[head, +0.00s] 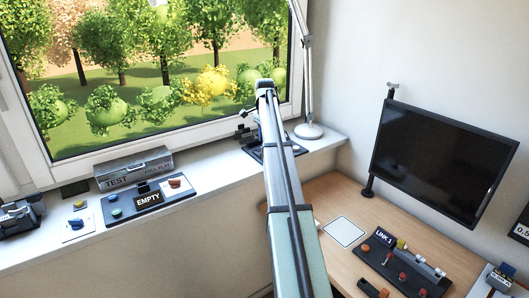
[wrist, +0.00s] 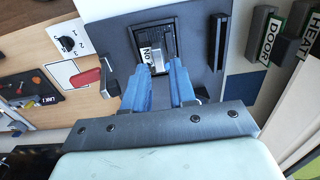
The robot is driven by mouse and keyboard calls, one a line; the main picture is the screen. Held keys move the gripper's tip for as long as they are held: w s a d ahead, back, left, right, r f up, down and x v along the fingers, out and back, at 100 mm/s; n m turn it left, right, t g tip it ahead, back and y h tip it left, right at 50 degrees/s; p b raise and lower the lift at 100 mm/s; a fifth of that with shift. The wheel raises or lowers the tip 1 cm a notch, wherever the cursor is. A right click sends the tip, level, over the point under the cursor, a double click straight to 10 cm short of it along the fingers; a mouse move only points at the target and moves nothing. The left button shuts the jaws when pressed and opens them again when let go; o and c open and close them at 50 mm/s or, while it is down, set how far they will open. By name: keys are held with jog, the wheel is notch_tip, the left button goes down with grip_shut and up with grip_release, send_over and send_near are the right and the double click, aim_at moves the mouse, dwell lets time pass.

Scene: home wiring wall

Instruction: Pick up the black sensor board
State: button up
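A black board-like piece (wrist: 163,36) with a white label starting "No" lies on a dark grey plate (wrist: 118,36) in the wrist view. I take it for the sensor board, though the label is partly covered. My gripper (wrist: 160,68) has two blue fingers spread apart, with their tips over the near edge of the black piece. I see nothing clamped between them; contact is unclear. In the head view my arm hides the gripper and most of the dark fixture (head: 245,133) on the sill.
A wooden desk (head: 325,190) with a LINK 1 panel (head: 403,263) and a wall screen (head: 440,160) are at right.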

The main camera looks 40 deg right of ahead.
jog(key=shift+s+d+f, duration=0.1)
jog(key=shift+d+f, duration=0.05)
jog(key=shift+f, duration=1.7)
grip_shut()
